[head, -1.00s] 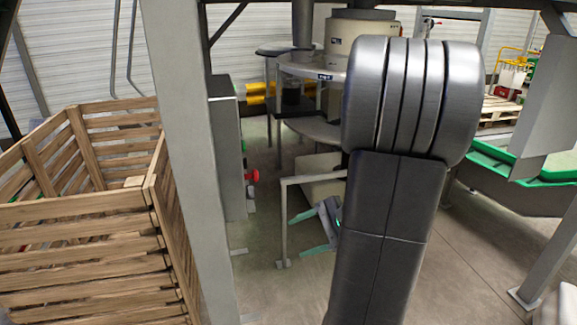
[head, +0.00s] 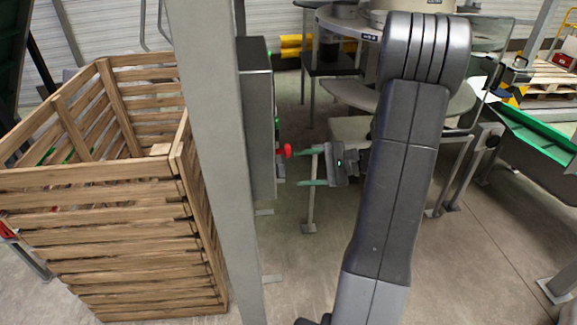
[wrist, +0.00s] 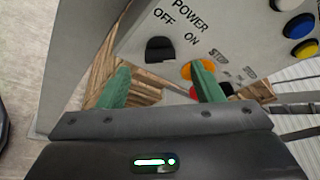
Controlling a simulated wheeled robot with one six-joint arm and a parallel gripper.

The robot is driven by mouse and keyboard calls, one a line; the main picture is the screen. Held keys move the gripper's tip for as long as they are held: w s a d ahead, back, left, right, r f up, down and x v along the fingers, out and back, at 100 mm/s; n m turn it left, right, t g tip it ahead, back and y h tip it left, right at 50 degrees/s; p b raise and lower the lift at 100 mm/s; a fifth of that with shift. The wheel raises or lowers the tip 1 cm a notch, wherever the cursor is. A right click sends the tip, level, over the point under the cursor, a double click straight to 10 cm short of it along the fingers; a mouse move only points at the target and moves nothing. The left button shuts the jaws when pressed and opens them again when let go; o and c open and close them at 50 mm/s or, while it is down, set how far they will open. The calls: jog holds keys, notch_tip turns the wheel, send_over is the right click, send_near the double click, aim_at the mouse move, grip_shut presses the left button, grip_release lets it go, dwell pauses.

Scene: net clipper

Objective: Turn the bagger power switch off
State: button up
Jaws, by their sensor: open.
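The bagger's grey control cabinet (head: 258,120) stands just right of a grey post in the head view. The wrist view shows its panel (wrist: 225,28) tilted, with the words POWER, OFF and ON. A black power switch (wrist: 160,50) sits beside these words; I cannot tell its setting. My gripper (head: 301,167) is open and empty, its green fingers pointing left at the cabinet, close to its red knob (head: 285,150). In the wrist view, my gripper (wrist: 162,80) has the switch beyond and between its fingertips. The right finger overlaps an orange button (wrist: 186,70).
Blue, yellow and white buttons (wrist: 298,25) line the panel's right side. A slatted wooden crate (head: 100,175) and the grey post (head: 215,160) stand left of the cabinet. A round machine table (head: 345,25) is behind. Floor in front is clear.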

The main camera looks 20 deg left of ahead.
aim_at(281, 171)
jog(key=x, duration=0.5)
jog(key=shift+p, duration=0.4)
jog(key=c, duration=1)
